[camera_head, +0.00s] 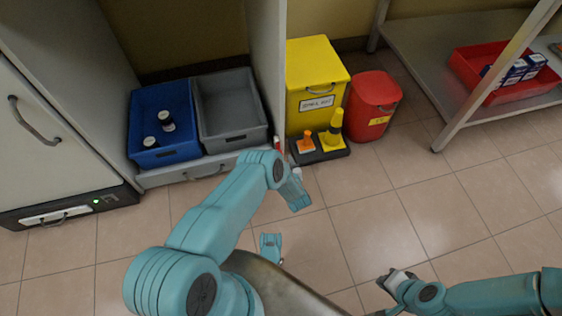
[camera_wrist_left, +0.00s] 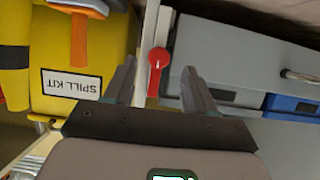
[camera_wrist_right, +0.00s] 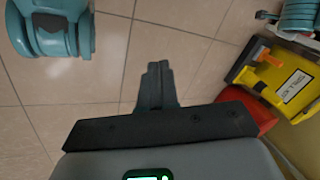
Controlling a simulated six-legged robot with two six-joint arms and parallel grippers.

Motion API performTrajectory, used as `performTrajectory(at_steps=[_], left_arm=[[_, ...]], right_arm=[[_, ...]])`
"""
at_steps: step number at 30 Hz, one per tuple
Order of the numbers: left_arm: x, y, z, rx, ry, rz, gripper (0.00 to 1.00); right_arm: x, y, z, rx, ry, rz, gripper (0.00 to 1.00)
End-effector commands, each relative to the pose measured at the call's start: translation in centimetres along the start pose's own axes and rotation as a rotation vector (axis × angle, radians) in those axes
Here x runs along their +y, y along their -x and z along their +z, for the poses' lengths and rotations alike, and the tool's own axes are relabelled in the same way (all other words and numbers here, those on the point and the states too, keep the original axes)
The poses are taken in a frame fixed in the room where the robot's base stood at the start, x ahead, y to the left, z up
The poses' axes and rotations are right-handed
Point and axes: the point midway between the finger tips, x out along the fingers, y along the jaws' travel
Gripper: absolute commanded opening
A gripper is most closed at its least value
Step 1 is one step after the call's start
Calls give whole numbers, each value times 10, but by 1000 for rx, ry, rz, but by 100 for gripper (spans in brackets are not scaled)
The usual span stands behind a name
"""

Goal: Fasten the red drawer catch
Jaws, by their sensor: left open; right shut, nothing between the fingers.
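The red drawer catch (camera_wrist_left: 157,62) has a round head and a short lever. It sits on the pale cabinet post (camera_wrist_left: 149,30) beside the grey drawer front (camera_wrist_left: 225,55); its lever points down in the upside-down left wrist view. A bit of red, likely the catch (camera_head: 278,146), shows in the head view. My left gripper (camera_wrist_left: 160,68) is open, its fingers on either side of the catch in view; I cannot tell if they touch it. In the head view its fingers are mostly hidden by my wrist. My right gripper (camera_wrist_right: 155,68) is shut and empty over the floor.
The drawer holds a blue bin (camera_head: 133,130) with bottles and a grey bin (camera_head: 231,112). The tiled floor (camera_head: 420,210) at right is clear.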

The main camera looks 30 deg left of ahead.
Motion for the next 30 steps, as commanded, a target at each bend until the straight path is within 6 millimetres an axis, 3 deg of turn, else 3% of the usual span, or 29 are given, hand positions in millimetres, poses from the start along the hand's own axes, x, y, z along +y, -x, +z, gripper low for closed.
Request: performTrajectory(at_steps=[1, 6, 17, 23, 30], left_arm=[[0, -12, 5, 1, 1, -1, 56], [2, -31, 3, 0, 0, 0, 56], [3, -36, 0, -1, -1, 2, 56], [3, -36, 0, -1, -1, 2, 0], [3, -36, 1, -1, 10, 6, 0]], right_arm=[[4, -10, -3, 13, 3, 0, 0], [7, -20, -11, 45, 9, -1, 0], [7, -21, -14, 55, 12, -2, 0], [7, -21, -14, 55, 12, -2, 0], [7, -21, -14, 54, 12, -2, 0]])
